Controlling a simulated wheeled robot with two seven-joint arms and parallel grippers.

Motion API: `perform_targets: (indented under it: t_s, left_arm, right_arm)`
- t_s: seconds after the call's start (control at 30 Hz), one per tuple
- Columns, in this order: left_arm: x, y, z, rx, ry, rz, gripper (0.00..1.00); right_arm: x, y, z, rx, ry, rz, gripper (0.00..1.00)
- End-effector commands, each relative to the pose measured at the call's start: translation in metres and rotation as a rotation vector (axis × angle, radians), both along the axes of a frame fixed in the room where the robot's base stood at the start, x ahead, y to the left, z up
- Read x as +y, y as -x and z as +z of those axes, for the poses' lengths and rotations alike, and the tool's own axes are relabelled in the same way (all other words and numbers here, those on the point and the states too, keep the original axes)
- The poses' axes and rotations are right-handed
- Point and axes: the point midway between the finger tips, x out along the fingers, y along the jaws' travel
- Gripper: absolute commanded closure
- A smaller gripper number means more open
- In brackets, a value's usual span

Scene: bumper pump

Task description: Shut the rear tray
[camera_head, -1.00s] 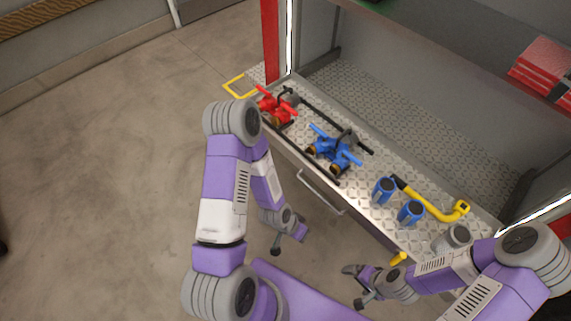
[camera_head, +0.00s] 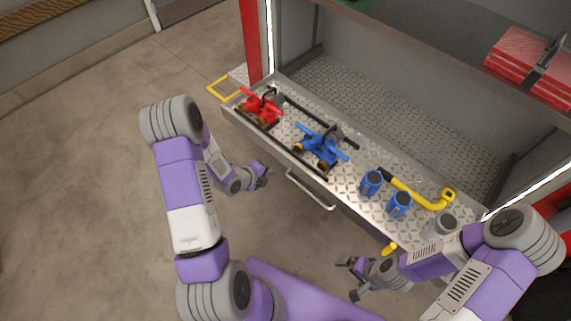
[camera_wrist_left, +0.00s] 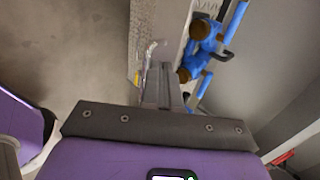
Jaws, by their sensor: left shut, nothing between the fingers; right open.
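The metal tray (camera_head: 345,198) stands pulled out from the grey compartment, its tread-plate floor showing. A bar handle (camera_head: 310,191) is on its front face. A red pump fitting (camera_head: 260,106), a blue pump fitting (camera_head: 321,146), two blue cylinders (camera_head: 371,183), a yellow pipe (camera_head: 420,198) and a grey cup (camera_head: 446,224) are in it. My left gripper (camera_head: 264,174) is shut and empty, in front of the tray and left of the handle. In the left wrist view its fingers (camera_wrist_left: 162,84) appear close to the tray front; contact cannot be told. My right gripper (camera_head: 346,278) is open and empty, below the tray's right part.
A yellow bar (camera_head: 220,88) juts out by the tray's left end, near a red post (camera_head: 249,40). Red folded items (camera_head: 528,65) lie on a shelf above. A yellow knob (camera_head: 389,249) is near the tray's front right. The floor at left is clear.

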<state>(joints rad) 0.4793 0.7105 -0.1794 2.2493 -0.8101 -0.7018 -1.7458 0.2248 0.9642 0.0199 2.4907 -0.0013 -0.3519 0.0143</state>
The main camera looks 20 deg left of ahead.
Motion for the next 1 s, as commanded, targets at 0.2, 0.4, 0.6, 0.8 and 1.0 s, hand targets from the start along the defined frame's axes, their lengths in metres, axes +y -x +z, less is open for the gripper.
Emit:
perform_targets:
  t_s: [0.2,0.4,0.6,0.8,1.0]
  left_arm:
    - [-0.012,-0.034,-0.036,0.002,0.002,-0.001,1.0]
    - [-0.022,-0.064,-0.046,-0.001,0.002,0.0,1.0]
    - [-0.027,-0.082,-0.046,0.001,0.003,0.001,1.0]
    - [-0.028,-0.085,-0.046,0.002,0.002,0.002,1.0]
    - [-0.028,-0.085,-0.046,0.002,0.002,0.002,1.0]
  right_arm:
    - [0.0,0.0,-0.011,0.0,0.0,0.0,0.0]
    - [0.0,0.0,-0.014,0.0,0.0,0.0,0.0]
    - [0.0,0.0,-0.015,0.0,0.0,0.0,0.0]
    - [0.0,0.0,-0.015,0.0,0.0,0.0,0.0]
    - [0.0,0.0,-0.015,0.0,0.0,0.0,0.0]
